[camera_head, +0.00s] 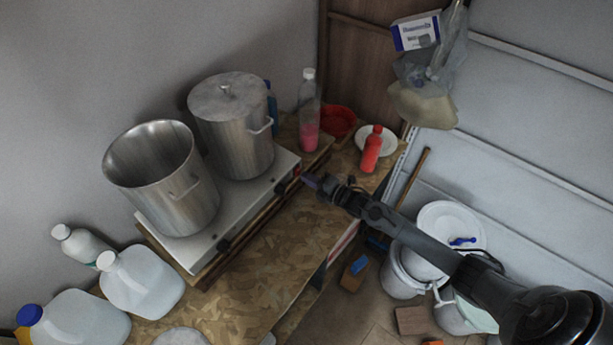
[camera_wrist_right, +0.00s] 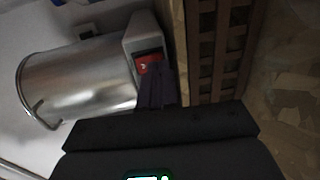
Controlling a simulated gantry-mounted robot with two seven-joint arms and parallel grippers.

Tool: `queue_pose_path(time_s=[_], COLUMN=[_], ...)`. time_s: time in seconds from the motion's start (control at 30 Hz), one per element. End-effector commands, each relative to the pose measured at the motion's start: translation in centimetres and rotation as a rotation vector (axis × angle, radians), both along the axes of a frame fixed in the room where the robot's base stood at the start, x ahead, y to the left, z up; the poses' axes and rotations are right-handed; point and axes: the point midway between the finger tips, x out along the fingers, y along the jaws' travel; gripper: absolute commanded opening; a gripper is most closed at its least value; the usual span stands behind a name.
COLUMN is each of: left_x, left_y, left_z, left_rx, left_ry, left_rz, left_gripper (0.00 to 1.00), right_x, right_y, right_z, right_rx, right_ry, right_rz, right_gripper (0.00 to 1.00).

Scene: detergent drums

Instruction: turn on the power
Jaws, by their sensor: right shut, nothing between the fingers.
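A silver two-burner hot plate (camera_head: 206,243) sits on the wooden table, with a red power switch on its front right corner. In the right wrist view the red switch (camera_wrist_right: 149,66) shows on the end of the plate's casing. My right gripper (camera_head: 309,180) is shut and empty, with its fingertips very close to that corner. In the right wrist view the dark fingers (camera_wrist_right: 155,86) cover part of the switch's surround; I cannot tell whether they touch it. My left gripper is not in view.
An open steel pot (camera_head: 185,195) and a lidded pot (camera_head: 240,140) stand on the plate. A clear bottle with pink liquid (camera_head: 309,110) and a red bottle (camera_head: 371,150) stand behind. Jugs (camera_head: 140,282) are at the left. The table front (camera_head: 270,280) is clear.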

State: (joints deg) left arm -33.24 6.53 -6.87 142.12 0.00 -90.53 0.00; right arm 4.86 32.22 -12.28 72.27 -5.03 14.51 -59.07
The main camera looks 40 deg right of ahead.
Motion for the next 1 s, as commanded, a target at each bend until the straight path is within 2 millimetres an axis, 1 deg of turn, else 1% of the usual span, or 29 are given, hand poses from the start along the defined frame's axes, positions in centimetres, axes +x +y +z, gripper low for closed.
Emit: queue_pose_path(time_s=[0.07, 0.2, 0.57, 0.67, 0.77, 0.8, 1.0], left_x=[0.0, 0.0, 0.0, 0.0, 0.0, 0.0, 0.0], left_y=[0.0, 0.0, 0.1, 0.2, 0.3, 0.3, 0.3], left_z=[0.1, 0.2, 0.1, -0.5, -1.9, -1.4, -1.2], left_rx=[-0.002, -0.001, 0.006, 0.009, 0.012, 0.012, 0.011], left_ry=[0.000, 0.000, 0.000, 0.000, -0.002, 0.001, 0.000], left_rz=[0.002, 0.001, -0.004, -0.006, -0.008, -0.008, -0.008], left_gripper=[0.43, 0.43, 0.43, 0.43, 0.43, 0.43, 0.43], right_x=[0.5, 0.9, 0.9, 1.0, 1.3, 1.3, 1.3], right_y=[0.1, 0.2, 0.3, 0.3, 0.3, 0.3, 0.3], right_z=[0.0, -0.1, -0.1, -0.4, -1.0, -0.3, -0.2], right_rx=[0.001, 0.000, 0.000, 0.002, 0.008, 0.009, 0.008], right_ry=[-0.001, 0.000, -0.001, -0.009, -0.037, -0.038, -0.036], right_rz=[0.000, 0.001, 0.001, 0.000, -0.001, -0.001, -0.001], right_gripper=[0.00, 0.00, 0.00, 0.00, 0.00, 0.00, 0.00])
